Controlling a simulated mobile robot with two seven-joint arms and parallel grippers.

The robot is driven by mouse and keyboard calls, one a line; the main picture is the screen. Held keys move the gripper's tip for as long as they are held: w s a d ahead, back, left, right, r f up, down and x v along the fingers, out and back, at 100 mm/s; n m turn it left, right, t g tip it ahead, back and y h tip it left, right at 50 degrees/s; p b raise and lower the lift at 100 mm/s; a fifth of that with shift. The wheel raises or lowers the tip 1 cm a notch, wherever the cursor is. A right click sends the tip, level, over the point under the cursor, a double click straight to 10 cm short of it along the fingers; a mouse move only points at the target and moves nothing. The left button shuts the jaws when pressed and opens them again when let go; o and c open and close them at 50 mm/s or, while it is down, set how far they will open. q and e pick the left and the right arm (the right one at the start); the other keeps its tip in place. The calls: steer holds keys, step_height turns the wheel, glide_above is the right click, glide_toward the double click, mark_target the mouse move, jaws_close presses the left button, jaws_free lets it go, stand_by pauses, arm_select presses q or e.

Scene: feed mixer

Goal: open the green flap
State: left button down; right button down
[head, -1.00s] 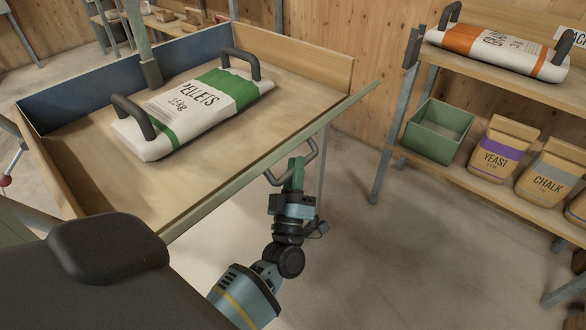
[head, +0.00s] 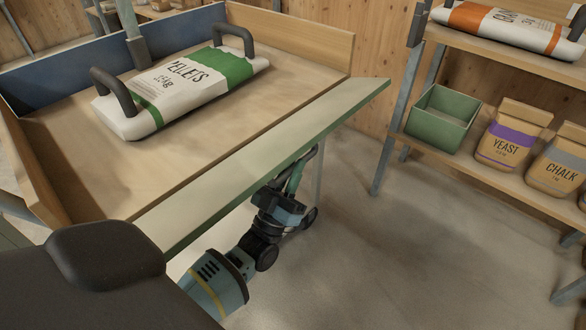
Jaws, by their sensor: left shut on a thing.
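The green flap (head: 262,152) runs along the front edge of the wooden tray (head: 195,165). It is tilted outward, and its broad inner face shows. My left gripper (head: 295,178) is just under the flap's outer edge, shut on the flap's handle (head: 314,160). The flap partly hides the handle and the fingertips. My right gripper is not in view.
A white and green pellets sack (head: 180,88) with dark handles lies in the tray. At the right, a shelf holds a green bin (head: 440,120), a yeast bag (head: 512,135), a chalk bag (head: 560,160) and an orange-striped sack (head: 505,25). The floor between is clear.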

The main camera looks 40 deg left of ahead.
arm_select(q)
steer(key=shift+r, duration=0.2)
steer(key=c, duration=1.5)
jaws_free()
steer(key=shift+o, duration=0.5)
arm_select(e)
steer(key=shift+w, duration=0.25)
arm_select(q)
steer(key=shift+f, duration=0.1)
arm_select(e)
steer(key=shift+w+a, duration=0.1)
arm_select(q)
steer(key=v, duration=0.8)
steer(key=shift+d+b, duration=0.15)
steer(key=shift+b, duration=0.15)
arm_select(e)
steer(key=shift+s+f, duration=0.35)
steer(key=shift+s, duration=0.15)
arm_select(q)
steer(key=shift+w+f, duration=0.1)
